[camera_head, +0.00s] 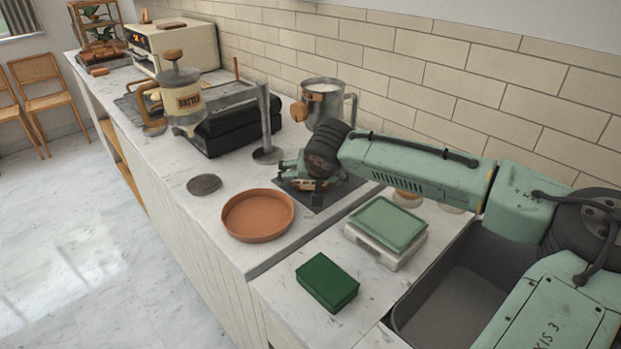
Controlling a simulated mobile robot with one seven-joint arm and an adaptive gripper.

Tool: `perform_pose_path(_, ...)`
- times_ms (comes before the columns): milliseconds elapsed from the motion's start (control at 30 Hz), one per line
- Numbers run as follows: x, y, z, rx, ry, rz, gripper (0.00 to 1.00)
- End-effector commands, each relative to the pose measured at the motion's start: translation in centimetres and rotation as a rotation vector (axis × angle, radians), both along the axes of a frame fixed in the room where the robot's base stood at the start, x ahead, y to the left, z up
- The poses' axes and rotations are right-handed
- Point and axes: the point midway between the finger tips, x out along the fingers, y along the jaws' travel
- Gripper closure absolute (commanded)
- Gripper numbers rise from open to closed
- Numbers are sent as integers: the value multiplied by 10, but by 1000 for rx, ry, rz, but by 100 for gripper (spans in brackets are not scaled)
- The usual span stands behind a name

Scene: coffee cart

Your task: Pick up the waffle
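My gripper (306,188) reaches down at the end of my green arm, over a dark square mat (330,203) on the marble counter. A small golden-brown patch shows at the gripper's fingers, low over the mat; it may be the waffle (311,184), but it is mostly hidden. I cannot tell whether the fingers are open or shut on it. A round terracotta dish (258,216) stands empty on the counter, left of and nearer than the mat.
A black appliance (232,130), a metal stand (267,154), a batter dispenser (184,98) and a metal jug (322,100) stand behind. A scale (386,230) and green block (327,282) are in front, beside the sink (450,305). A grey disc (204,184) lies left.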

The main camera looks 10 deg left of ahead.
Motion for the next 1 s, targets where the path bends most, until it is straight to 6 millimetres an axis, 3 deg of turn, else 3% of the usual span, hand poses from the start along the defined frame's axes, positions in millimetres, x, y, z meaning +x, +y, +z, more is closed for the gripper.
perform_pose_path(167, 0, 0, 0, 1, -1, 0, 0)
perform_pose_path(1000, 0, 0, 0, 1, 0, 1, 55)
